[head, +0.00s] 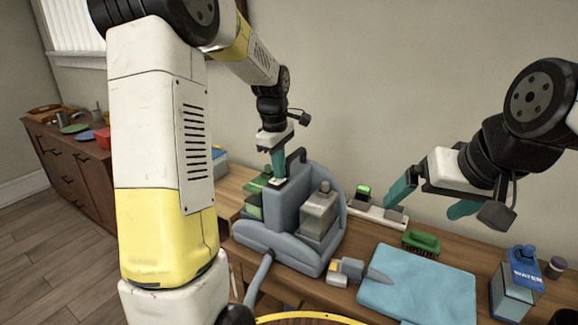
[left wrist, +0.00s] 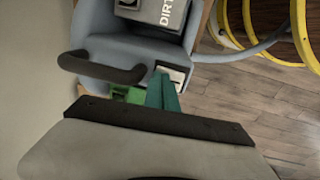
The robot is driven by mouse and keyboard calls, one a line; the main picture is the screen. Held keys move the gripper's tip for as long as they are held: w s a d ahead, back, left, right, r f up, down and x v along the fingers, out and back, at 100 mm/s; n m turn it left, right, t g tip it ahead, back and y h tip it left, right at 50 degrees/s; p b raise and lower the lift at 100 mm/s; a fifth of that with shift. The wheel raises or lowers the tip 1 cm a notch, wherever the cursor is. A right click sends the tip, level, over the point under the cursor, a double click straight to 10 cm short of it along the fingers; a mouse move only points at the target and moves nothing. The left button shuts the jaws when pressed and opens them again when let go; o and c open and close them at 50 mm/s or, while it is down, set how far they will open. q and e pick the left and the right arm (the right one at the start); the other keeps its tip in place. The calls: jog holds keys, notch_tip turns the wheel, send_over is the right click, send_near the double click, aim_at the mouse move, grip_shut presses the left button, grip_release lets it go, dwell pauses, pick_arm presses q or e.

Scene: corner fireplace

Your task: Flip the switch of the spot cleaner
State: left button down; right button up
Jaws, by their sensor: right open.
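The blue-grey spot cleaner (head: 283,248) stands on the wooden counter, with a dark handle and a clear tank. It also shows in the left wrist view (left wrist: 105,50), with its dark handle (left wrist: 100,68) and a tank marked DIRT. A pale switch plate (left wrist: 178,74) is on its body beside the handle. My left gripper (head: 277,178) points down at the back of the cleaner. Its teal fingers (left wrist: 162,90) are together, right beside the switch plate; I cannot tell whether they touch it. My right gripper (head: 428,201) is open and empty above the counter to the right.
A power strip (head: 376,209), a green brush (head: 421,241), a blue cloth (head: 412,284) and a WATER container (head: 516,282) are right of the cleaner. A grey hose (head: 259,278) hangs in front. A dark cabinet (head: 66,160) stands at the far left.

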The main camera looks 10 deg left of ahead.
pick_arm(q)
jog(key=shift+s+f, duration=0.15)
jog(key=shift+f, duration=0.05)
jog(key=shift+s+a+r, duration=0.1)
jog(key=shift+s+a, duration=0.2)
jog(key=shift+s, duration=0.35)
jog(key=shift+r, duration=0.35)
notch_tip(320, 180, up, 13)
jog(key=s, duration=0.1)
jog(key=shift+s+a+r, duration=0.15)
jog(key=shift+s+a, duration=0.1)
jog(key=shift+s, duration=0.05)
